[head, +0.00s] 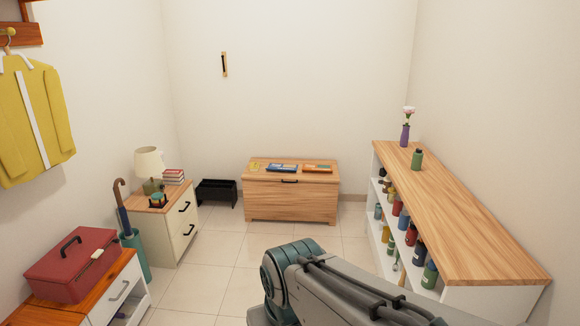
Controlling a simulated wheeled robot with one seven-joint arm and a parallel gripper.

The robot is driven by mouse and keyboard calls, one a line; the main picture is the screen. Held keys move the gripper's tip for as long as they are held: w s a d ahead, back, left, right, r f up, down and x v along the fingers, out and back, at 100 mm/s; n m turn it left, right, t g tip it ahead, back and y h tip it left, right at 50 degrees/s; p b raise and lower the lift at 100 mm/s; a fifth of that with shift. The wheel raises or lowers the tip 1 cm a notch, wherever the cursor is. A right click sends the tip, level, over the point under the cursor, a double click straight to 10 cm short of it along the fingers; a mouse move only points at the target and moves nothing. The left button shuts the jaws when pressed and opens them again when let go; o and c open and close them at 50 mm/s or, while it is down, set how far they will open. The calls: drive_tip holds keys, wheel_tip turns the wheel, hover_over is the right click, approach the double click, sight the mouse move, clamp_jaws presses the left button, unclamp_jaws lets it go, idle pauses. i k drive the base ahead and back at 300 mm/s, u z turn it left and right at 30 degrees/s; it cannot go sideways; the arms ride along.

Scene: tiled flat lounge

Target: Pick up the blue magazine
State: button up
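A flat blue item (282,168), which looks like the blue magazine, lies on top of the wooden chest (265,178) at the far wall. An orange-red flat item (317,168) lies to its right, and a small yellow item (254,166) lies to its left. The blue item is too small to read its cover. My arm reaches in from the bottom right, with a teal joint near the picture's lower middle. My gripper is out of the picture, and the arm is well short of the chest.
A long shelf unit (440,215) with several bottles runs along the right. A drawer cabinet (181,235) with a lamp (149,162), an umbrella stand (138,255) and a red toolbox (75,265) line the left. A black box (217,193) stands left of the chest. Tiled floor (225,260) between is clear.

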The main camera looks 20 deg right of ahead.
sight(274, 167)
drive_tip(key=z, duration=0.35)
drive_tip(key=i, duration=1.6)
drive_tip(key=z, duration=0.55)
drive_tip(key=i, duration=1.45)
drive_tip(key=z, duration=0.05)
